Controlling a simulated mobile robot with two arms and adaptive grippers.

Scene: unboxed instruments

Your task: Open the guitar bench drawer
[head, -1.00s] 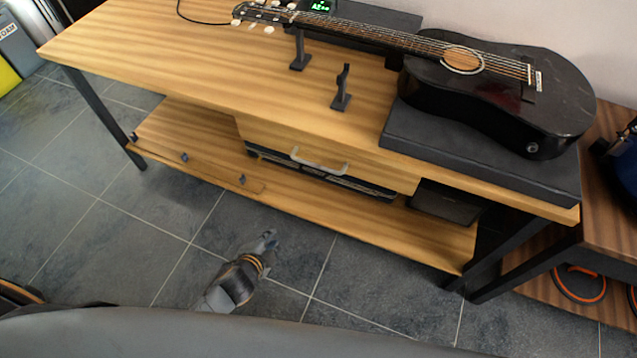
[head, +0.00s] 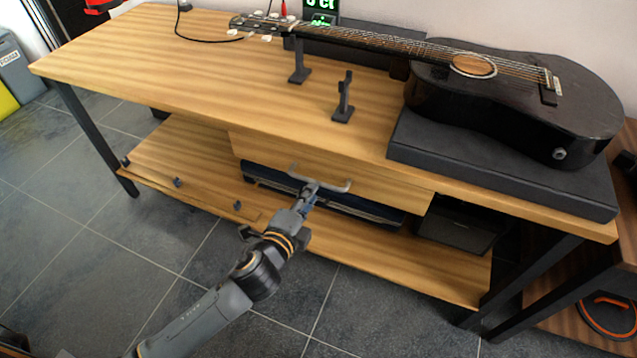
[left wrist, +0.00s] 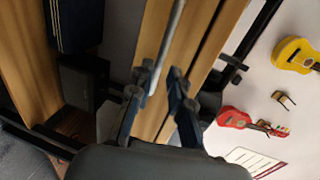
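The guitar bench (head: 160,60) has a wooden drawer front (head: 385,183) under its top, with a grey bar handle (head: 337,186). The drawer looks shut. My left gripper (head: 311,188) is at the handle, covering part of it. In the left wrist view the gripper (left wrist: 163,88) has its two fingers apart, with the handle bar (left wrist: 172,42) running down to them, close to the left finger. I cannot tell whether they touch. My right gripper is not in view.
A black guitar (head: 510,95) rests on a dark case (head: 500,170) on the bench top, beside small black stands (head: 344,100). A lower shelf (head: 190,150) holds dark boxes below the drawer. The tiled floor (head: 90,260) in front is clear.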

